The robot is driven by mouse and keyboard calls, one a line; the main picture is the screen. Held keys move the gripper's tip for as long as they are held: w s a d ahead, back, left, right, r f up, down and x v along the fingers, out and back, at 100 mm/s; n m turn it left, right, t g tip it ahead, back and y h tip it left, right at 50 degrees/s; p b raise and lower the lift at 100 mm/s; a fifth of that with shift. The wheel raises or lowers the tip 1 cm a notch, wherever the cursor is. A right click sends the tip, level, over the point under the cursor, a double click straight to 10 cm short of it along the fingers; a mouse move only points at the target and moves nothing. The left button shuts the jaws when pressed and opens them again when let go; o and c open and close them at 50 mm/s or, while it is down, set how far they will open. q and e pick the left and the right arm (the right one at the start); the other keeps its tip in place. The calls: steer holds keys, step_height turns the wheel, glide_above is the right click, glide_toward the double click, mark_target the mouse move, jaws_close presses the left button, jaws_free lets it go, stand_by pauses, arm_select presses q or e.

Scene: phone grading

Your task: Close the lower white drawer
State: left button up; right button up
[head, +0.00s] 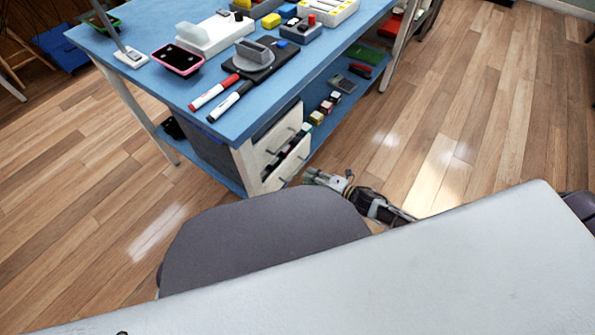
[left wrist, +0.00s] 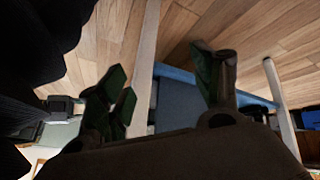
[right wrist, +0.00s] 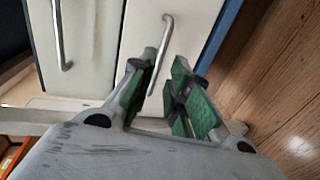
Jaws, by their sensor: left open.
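The white drawer unit sits under the blue desk. Its lower white drawer (head: 290,164) stands partly pulled out in the head view, with items showing inside; the upper drawer (head: 275,139) is above it. In the right wrist view the lower drawer front (right wrist: 190,35) is on the right, with a curved metal handle (right wrist: 164,45). My right gripper (head: 308,179) is in front of the lower drawer. In the right wrist view its fingers (right wrist: 166,88) are apart, with the handle's near end between them; contact cannot be told. My left gripper (left wrist: 163,88) is open and empty, outside the head view.
The blue desk (head: 180,105) carries markers, a phone in a pink tray (head: 178,59) and several small devices. A blue lower shelf (head: 335,110) holds small boxes beside the drawers. A grey chair-like surface (head: 265,240) is in front. Wooden floor is clear to the right.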

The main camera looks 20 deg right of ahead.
mark_target(297, 170)
steer(key=b+x, duration=0.2)
steer(key=x, duration=0.4)
steer(key=shift+w+a, duration=0.15)
steer(key=shift+w, duration=0.1)
jaws_close()
arm_select(q)
steer(key=f, duration=0.2)
steer(key=t, duration=0.1)
steer(key=shift+w+d+f, duration=0.3)
steer(key=shift+w+f, duration=0.1)
steer(key=shift+s+f+h, duration=0.1)
steer(key=shift+s+h, duration=0.05)
steer(key=shift+h, duration=0.15)
arm_select(e)
steer(key=shift+a, duration=0.1)
